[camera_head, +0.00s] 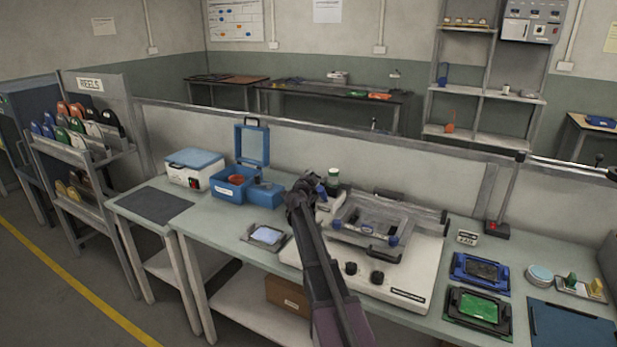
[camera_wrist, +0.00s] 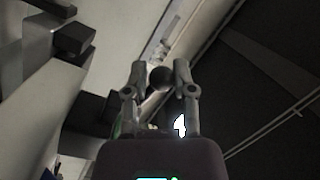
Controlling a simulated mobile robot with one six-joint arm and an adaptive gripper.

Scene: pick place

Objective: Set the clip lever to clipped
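The white machine (camera_head: 396,292) stands on the bench with a clear-sided frame (camera_head: 372,228) and black front knobs on it. My arm reaches up across its left side, and my gripper (camera_head: 312,186) is at the machine's back left, partly hidden by my own wrist. In the wrist view my gripper (camera_wrist: 160,67) has its two fingers apart. A dark round knob (camera_wrist: 160,79) shows between them, with gaps on both sides. It may be the end of the clip lever, but I cannot tell. The lever's position is not clear in either view.
A tray with a pale blue piece (camera_head: 267,235) lies left of the machine. Blue boxes (camera_head: 233,188) stand behind it. At the right are a blue-framed holder (camera_head: 480,270), a black holder with a green board (camera_head: 478,308) and a small upright sign (camera_head: 467,238).

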